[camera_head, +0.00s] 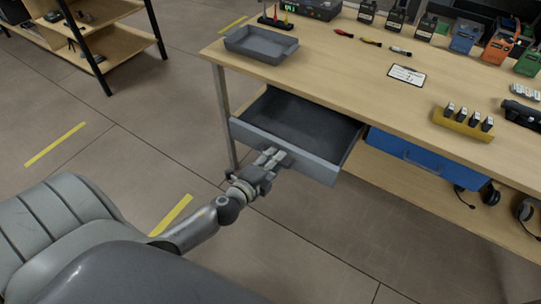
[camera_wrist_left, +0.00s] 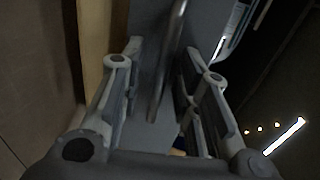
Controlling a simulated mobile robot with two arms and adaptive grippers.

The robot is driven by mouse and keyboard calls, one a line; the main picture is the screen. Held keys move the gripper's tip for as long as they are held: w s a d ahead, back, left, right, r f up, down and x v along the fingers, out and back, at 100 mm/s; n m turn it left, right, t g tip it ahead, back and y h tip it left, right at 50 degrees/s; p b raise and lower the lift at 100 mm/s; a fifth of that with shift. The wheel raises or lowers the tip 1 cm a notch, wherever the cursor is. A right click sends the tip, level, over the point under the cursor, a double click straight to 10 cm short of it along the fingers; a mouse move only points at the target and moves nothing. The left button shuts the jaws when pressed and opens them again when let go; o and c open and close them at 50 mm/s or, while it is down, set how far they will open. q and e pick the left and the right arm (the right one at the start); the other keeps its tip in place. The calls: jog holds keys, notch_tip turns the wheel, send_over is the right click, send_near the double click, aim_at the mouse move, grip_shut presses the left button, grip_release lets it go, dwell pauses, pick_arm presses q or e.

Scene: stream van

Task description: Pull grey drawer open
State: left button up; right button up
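The grey drawer (camera_head: 300,153) is pulled out from under the wooden workbench, and its empty dark interior shows in the head view. My left gripper (camera_head: 268,158) is at the middle of the drawer's front, over its handle. In the left wrist view the handle (camera_wrist_left: 166,65) is a thin grey bar between the two fingers of my left gripper (camera_wrist_left: 163,60). The fingers stand apart, with a gap visible on each side of the bar. The gripper hides most of the handle in the head view. My right gripper is not in view.
A closed blue drawer (camera_head: 425,160) is right of the grey one. The workbench top (camera_head: 340,75) holds a grey tray (camera_head: 261,44), a yellow battery holder (camera_head: 463,124) and several small tools. Headsets (camera_head: 490,194) lie on the lower shelf. The floor in front is clear.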

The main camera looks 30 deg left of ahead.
pick_arm(q)
jog(key=v, duration=1.2)
dwell(0.4)
jog(key=s+f+n+g+p, duration=0.1)
jog(key=s+f+n+g, duration=0.35)
jog(key=f, duration=0.95)
jog(key=s+f+n+g+p, duration=0.1)
jog(key=s+f+n+g, duration=0.3)
jog(key=f, duration=0.9)
jog(key=s+d+f+n+g+p, duration=0.1)
jog(key=s+d+f+n+g, duration=0.1)
jog(key=s+f, duration=0.5)
jog(key=s+d+f+n+g, duration=0.3)
jog(key=s+f, duration=0.4)
jog(key=s, duration=0.8)
jog(key=shift+s+d+f+n+g+p, duration=0.25)
jog(key=shift+f+n+g+p, duration=0.25)
jog(key=shift+n, duration=0.55)
